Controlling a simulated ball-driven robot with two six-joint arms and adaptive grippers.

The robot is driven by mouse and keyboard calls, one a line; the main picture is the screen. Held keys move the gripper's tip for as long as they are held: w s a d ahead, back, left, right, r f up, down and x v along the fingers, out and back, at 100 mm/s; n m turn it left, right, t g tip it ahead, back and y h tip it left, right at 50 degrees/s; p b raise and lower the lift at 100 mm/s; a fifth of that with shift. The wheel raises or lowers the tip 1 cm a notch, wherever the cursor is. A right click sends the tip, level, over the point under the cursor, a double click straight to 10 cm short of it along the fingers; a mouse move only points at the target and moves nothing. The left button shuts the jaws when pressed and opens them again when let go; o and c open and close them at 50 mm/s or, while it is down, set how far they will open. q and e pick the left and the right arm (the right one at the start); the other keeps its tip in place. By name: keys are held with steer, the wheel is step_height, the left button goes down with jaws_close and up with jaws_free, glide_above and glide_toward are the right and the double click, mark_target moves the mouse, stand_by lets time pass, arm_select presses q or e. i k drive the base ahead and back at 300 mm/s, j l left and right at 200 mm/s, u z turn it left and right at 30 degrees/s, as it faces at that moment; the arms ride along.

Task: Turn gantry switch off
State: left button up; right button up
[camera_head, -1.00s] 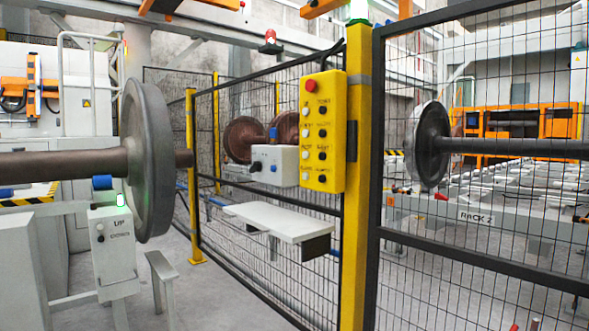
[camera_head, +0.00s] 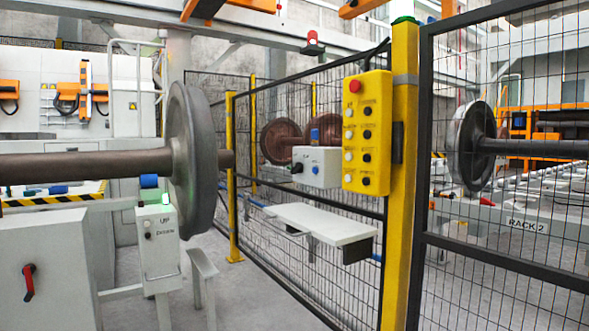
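No part labelled as the gantry switch can be read. A red rotary handle (camera_head: 29,282) sits on a grey cabinet (camera_head: 60,240) at the lower left, tilted slightly from upright. A yellow control box (camera_head: 367,180) on the yellow fence post has a red button on top and two columns of white and black buttons. A white box (camera_head: 318,168) on the fence has a black knob and a blue button. A small white box (camera_head: 158,245) marked "UP" has a lit green lamp on top. Neither of my grippers shows.
A large wheelset (camera_head: 190,160) with its axle stands at the left. A mesh fence with a yellow post (camera_head: 402,230) crosses the middle and right. A white shelf (camera_head: 315,224) juts from the fence. Grey floor (camera_head: 275,290) is open between the wheelset and fence.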

mark_target(297, 167)
steer(key=i+j+z, duration=0.2)
steer(key=i+j, duration=0.55)
steer(key=i+j+z, duration=0.2)
steer(key=i+j, duration=0.5)
steer(key=j, duration=0.2)
